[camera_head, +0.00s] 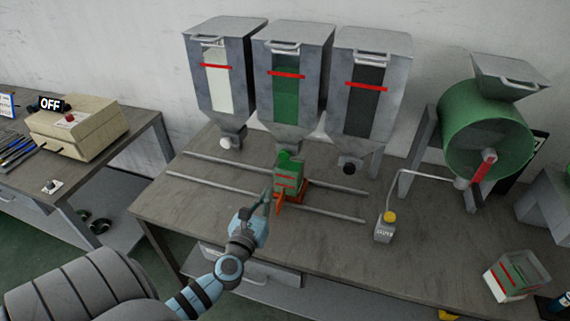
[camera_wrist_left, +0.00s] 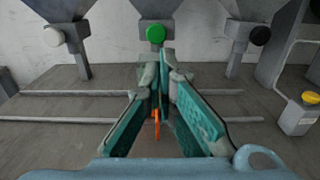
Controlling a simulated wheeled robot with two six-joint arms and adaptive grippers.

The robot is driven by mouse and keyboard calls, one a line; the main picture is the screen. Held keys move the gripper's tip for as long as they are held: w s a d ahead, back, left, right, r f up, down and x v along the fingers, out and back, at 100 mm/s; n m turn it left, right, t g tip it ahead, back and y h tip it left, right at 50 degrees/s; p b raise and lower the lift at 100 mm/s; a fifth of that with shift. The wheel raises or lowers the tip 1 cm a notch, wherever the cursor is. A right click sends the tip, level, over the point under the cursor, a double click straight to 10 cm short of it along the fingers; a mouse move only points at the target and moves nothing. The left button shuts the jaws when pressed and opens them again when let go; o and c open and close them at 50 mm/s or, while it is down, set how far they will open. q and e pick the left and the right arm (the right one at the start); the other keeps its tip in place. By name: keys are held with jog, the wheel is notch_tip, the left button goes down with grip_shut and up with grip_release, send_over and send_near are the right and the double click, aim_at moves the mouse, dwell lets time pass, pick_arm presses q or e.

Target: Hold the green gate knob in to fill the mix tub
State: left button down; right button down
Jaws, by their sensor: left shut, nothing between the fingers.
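The green gate knob (camera_head: 285,157) sits at the outlet of the middle hopper (camera_head: 289,85), which shows green behind its window. It also shows in the left wrist view (camera_wrist_left: 156,34), straight ahead of the fingertips. The mix tub (camera_head: 287,181), a small box showing green with red lines, stands below that outlet on an orange-red carriage (camera_head: 297,194). My left gripper (camera_head: 267,198) is shut and empty, just in front and left of the tub. In the left wrist view its fingers (camera_wrist_left: 160,75) hide most of the tub and carriage. A gap from the knob seems to remain. My right gripper is out of view.
Two rails (camera_head: 325,212) run across the table. A white knob (camera_head: 226,143) and a black knob (camera_head: 348,168) sit on the side hoppers.

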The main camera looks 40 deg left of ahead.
aim_at(285, 157)
pick_arm(q)
jog(key=b+x, duration=0.1)
jog(key=x, duration=1.1)
jog(key=shift+w+a+f, duration=0.1)
jog(key=shift+w+a, duration=0.3)
jog(key=shift+w, duration=0.3)
